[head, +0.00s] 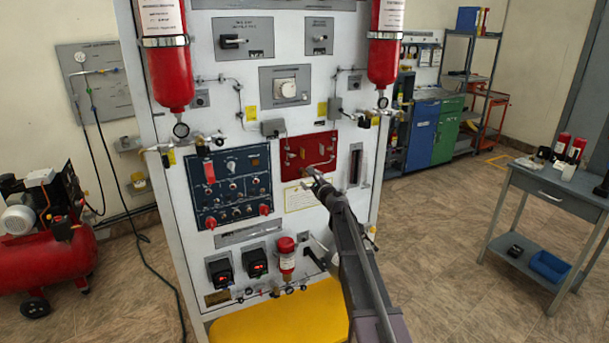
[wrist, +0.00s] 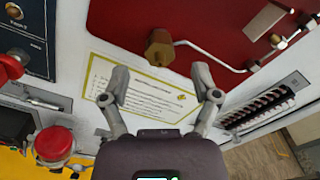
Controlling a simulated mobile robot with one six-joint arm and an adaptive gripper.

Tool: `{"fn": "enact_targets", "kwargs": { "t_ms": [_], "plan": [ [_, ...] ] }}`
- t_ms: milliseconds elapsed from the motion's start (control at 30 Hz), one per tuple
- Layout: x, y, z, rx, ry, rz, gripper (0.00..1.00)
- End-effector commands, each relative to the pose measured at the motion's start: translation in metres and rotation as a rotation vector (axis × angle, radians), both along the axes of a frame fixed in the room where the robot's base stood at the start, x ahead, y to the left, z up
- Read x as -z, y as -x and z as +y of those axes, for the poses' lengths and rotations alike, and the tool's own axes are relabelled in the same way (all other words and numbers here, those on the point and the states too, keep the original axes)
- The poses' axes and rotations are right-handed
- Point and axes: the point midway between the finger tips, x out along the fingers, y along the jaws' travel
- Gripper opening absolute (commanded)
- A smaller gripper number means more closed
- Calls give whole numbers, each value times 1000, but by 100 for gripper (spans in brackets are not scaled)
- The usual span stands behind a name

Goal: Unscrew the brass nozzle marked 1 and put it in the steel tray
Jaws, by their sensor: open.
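A brass nozzle (wrist: 160,50) with a hexagonal body sits on the red panel (wrist: 215,25), with a thin metal pipe running from it to the right. No number is legible on it, so I cannot tell if it is the one marked 1. My gripper (wrist: 162,82) is open and empty, its two fingers spread just below the nozzle in the wrist view, apart from it. In the head view my gripper (head: 314,178) is at the lower part of the red panel (head: 322,142). I cannot make out a steel tray in either view.
A white card (wrist: 140,92) with a yellow border lies behind the fingers. A red-capped part (wrist: 54,143) is at lower left, and a slotted metal block (wrist: 268,103) at right. A blue control panel (head: 232,187) is left of the red panel. A side table (head: 560,185) stands at right.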

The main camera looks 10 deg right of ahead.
Motion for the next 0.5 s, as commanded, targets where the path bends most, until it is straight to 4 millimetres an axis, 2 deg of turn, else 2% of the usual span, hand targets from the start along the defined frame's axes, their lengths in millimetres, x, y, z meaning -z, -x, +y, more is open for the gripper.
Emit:
{"fn": "enact_targets", "kwargs": {
  "t_ms": [500],
  "plan": [
    [0, -22, 7, 0, 0, 0, 79]
  ]
}}
